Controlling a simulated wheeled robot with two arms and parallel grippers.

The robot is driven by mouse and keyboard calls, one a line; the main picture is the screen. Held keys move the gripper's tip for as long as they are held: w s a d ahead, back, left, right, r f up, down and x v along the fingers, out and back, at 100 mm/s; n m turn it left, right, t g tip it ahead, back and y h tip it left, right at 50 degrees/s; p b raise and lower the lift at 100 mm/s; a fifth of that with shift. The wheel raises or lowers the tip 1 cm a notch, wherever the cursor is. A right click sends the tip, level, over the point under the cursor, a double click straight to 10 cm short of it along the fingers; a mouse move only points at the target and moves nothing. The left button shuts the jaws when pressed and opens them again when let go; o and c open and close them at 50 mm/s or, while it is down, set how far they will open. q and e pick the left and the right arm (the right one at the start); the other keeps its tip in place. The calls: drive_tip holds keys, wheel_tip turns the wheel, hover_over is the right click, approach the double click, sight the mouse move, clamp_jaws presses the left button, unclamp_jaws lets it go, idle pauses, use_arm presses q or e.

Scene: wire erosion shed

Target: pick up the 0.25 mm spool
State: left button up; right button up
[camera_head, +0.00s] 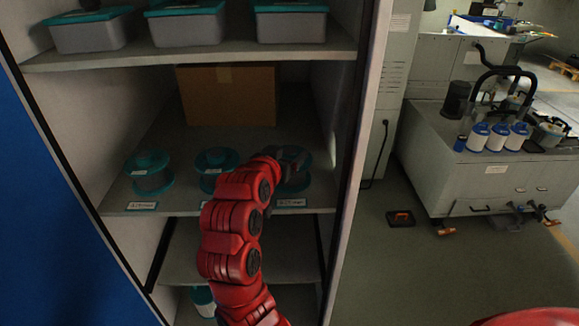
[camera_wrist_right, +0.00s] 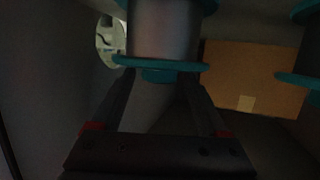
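Three spools with teal flanges and grey barrels stand in a row on the cabinet's middle shelf: the left spool (camera_head: 150,173), the middle spool (camera_head: 214,163) and the right spool (camera_head: 297,180). White label cards lie at the shelf edge; their print is too small to read surely. My right gripper (camera_head: 290,160) is at the right spool and covers part of it. Contact cannot be told. My left gripper is out of view.
A cardboard box (camera_head: 227,95) stands behind the spools. Lidded grey bins (camera_head: 186,28) stand on the shelf above. The cabinet's right side wall (camera_head: 362,130) is close to the right spool. A machine with white canisters (camera_head: 497,138) stands at the right.

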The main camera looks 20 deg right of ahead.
clamp_jaws()
drive_tip(key=shift+r, duration=0.1)
idle(0.5)
